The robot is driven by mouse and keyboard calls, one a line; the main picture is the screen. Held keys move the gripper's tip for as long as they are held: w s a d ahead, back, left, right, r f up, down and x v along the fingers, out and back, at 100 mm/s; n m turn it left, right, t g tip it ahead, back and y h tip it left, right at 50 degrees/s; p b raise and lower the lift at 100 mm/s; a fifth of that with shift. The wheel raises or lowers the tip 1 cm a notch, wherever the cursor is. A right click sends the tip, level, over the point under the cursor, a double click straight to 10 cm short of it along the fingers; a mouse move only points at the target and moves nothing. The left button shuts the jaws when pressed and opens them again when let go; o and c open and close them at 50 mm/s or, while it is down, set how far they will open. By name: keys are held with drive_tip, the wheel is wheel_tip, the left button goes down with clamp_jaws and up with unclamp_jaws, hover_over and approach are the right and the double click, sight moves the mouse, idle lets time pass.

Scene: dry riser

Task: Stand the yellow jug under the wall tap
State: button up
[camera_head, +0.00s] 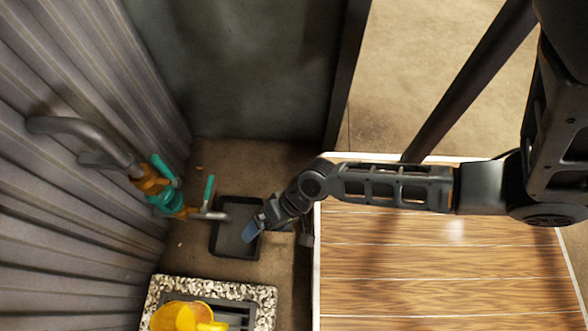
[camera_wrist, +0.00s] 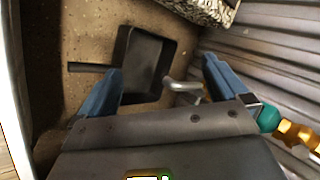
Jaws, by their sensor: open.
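The yellow jug (camera_head: 172,318) stands at the bottom edge of the head view, on a grate framed by pebbled stone, and is partly cut off by the picture edge. The wall tap (camera_head: 165,195), orange and teal on a grey pipe, has a grey spout pointing right. Its spout (camera_wrist: 184,87) and teal and orange body (camera_wrist: 267,118) also show in the wrist view. My gripper (camera_head: 252,230) is open and empty over the dark tray, right of the spout and apart from the jug. Its blue fingers (camera_wrist: 163,84) are spread in the wrist view, where the jug is not seen.
A black tray (camera_head: 224,244) lies on the floor by the tap. The stone-edged grate (camera_head: 232,289) is in front of it. Corrugated wall (camera_head: 60,215) bounds the left. A wooden slatted surface (camera_head: 440,260) lies right, under my arm. A dark panel (camera_head: 245,75) closes the back.

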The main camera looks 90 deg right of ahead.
drive_tip(key=s+r+n+t+h, duration=0.1)
drive_tip(key=s+r+n+t, duration=0.2)
drive_tip(key=r, duration=1.3)
drive_tip(key=s+a+r+n+t+h, duration=0.1)
drive_tip(key=s+r+n+t, duration=0.3)
drive_tip(key=r, duration=1.2)
drive_tip(key=n+t+h, duration=0.1)
drive_tip(key=n, duration=0.3)
drive_tip(key=shift+s+a+r+n+h, duration=0.15)
drive_tip(key=shift+s+r+n+h, duration=0.1)
drive_tip(key=shift+n+h, duration=0.05)
drive_tip(key=shift+a, duration=0.1)
